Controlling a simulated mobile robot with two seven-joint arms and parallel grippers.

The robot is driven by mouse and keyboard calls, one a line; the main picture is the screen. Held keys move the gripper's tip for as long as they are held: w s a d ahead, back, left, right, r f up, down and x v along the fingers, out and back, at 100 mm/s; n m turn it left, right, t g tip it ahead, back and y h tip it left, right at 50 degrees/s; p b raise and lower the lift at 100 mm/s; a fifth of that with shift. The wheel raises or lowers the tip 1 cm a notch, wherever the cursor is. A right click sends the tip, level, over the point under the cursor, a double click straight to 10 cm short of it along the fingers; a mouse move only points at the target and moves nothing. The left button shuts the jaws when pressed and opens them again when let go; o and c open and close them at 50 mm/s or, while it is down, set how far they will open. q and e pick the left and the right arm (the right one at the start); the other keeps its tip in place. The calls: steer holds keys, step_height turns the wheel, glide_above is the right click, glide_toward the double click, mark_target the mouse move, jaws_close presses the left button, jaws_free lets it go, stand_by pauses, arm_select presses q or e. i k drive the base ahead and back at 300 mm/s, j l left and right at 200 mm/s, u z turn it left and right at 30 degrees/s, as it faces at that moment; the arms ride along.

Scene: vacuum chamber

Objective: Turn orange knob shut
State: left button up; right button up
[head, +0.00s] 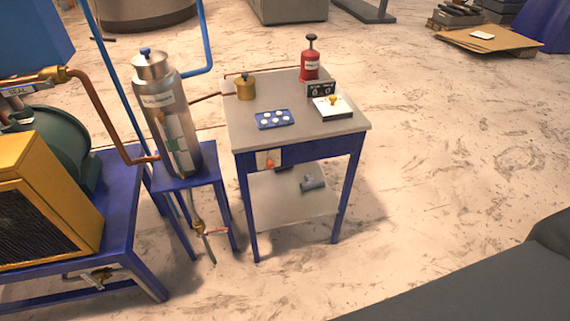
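Neither of my grippers shows in the head view.
On the table stand a red bottle (310,66), a brass pot (245,87), a blue tray (262,125) and a white box (342,109). A steel cylinder (166,105) on a blue stand is to the left, beside yellow machinery (50,210).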

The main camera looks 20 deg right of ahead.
mark_target(270, 165)
steer(key=i+l, duration=0.1)
steer(key=l, duration=0.5)
steer(key=i+l, duration=0.1)
steer(key=l, duration=0.45)
steer(key=i+l, duration=0.1)
steer(key=l, duration=0.5)
